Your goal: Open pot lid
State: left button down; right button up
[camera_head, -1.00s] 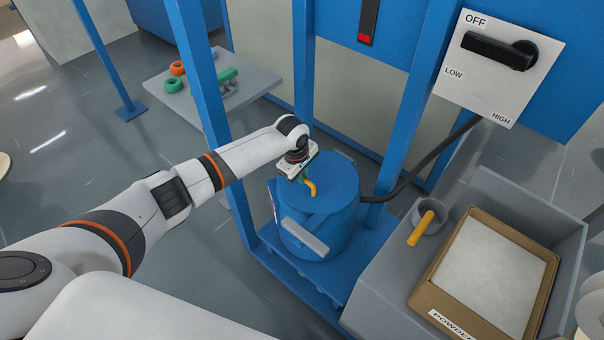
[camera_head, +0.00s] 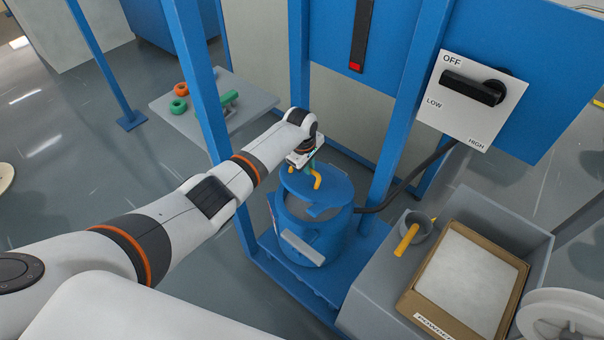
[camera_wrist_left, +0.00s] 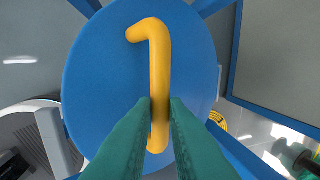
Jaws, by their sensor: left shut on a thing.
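The blue pot (camera_head: 325,236) stands on a blue platform inside the blue frame. Its round blue lid (camera_head: 336,190) is raised off the rim and set toward the back, and part of the pot's opening shows at the front. My left gripper (camera_head: 313,174) is above the lid, shut on its bent yellow handle (camera_head: 318,182). In the left wrist view the green fingers (camera_wrist_left: 158,112) close on the handle (camera_wrist_left: 158,70), with the lid (camera_wrist_left: 105,75) filling the space behind. My right gripper is not in view.
Blue posts (camera_head: 401,110) rise close beside the pot. A grey bench at right holds a powder box (camera_head: 470,278) and a grey cup (camera_head: 417,228) with a yellow handle. A switch panel (camera_head: 470,100) hangs above. A small table (camera_head: 252,101) with green and orange parts is at left.

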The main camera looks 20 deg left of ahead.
pick_arm(q)
jog(key=shift+w+d+r+b, duration=0.4)
jog(key=shift+w+r, duration=0.25)
jog(key=shift+w, duration=0.15)
jog(key=shift+w+d+r+b, duration=0.35)
jog(key=shift+w+r, duration=0.25)
jog(key=shift+w, duration=0.2)
jog(key=shift+d, duration=0.1)
jog(key=c, duration=1.7)
grip_release()
jog(key=shift+f, duration=0.15)
jog(key=shift+o, duration=1.3)
jog(key=shift+w+d+f, duration=0.1)
jog(key=shift+w+f, duration=0.1)
jog(key=shift+w, duration=0.1)
notch_tip(320, 180, up, 12)
jog(key=s+p, duration=0.1)
jog(key=p, duration=0.1)
jog(key=shift+s+a, duration=0.4)
jog(key=shift+a, duration=0.05)
jog(key=shift+f, duration=0.1)
jog(key=shift+c, duration=0.5)
